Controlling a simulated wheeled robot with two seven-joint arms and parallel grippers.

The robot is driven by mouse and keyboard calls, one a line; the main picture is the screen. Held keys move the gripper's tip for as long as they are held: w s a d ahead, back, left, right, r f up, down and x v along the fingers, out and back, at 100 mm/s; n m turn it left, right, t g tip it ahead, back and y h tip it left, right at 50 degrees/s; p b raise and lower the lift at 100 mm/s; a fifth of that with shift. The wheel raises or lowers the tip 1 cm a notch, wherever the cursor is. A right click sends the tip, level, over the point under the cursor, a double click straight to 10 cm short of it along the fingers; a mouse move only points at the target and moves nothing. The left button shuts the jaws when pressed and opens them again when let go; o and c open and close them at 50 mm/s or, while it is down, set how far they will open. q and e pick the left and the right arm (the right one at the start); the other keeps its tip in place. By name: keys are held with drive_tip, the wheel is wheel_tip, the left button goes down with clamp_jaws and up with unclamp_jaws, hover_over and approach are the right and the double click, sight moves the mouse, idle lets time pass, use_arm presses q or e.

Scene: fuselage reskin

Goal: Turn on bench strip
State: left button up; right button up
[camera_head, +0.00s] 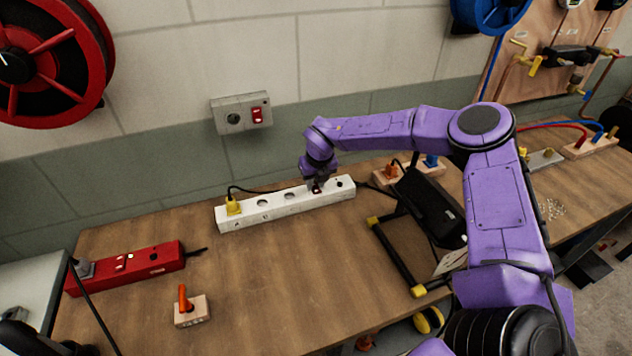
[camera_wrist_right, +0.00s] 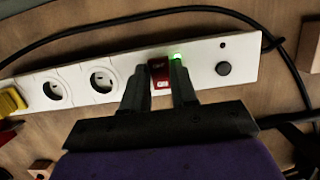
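The white bench strip (camera_head: 285,205) lies on the wooden bench in the head view, with a yellow plug (camera_head: 233,206) in its left end. In the wrist view the strip (camera_wrist_right: 215,62) shows round sockets, a red switch (camera_wrist_right: 159,74), a lit green light (camera_wrist_right: 178,56) and a dark round button (camera_wrist_right: 223,68). My right gripper (camera_head: 317,189) is down at the strip's right part. In the wrist view its fingers (camera_wrist_right: 158,88) are apart, one each side of the red switch. I cannot tell whether they touch it. My left gripper does not show.
A red power strip (camera_head: 135,268) and a small block with an orange lever (camera_head: 191,310) lie at the left. A wall box with a red switch (camera_head: 257,115) is behind the strip. A black device (camera_head: 432,205) stands right of it. The bench's front middle is clear.

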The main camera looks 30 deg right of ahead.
drive_tip(key=o, duration=0.3)
drive_tip(key=shift+r, duration=0.25)
drive_tip(key=b+v, duration=0.2)
drive_tip(key=v, duration=0.8)
drive_tip(key=shift+b, duration=0.35)
drive_tip(key=shift+d+r, duration=0.1)
drive_tip(key=shift+r, duration=0.05)
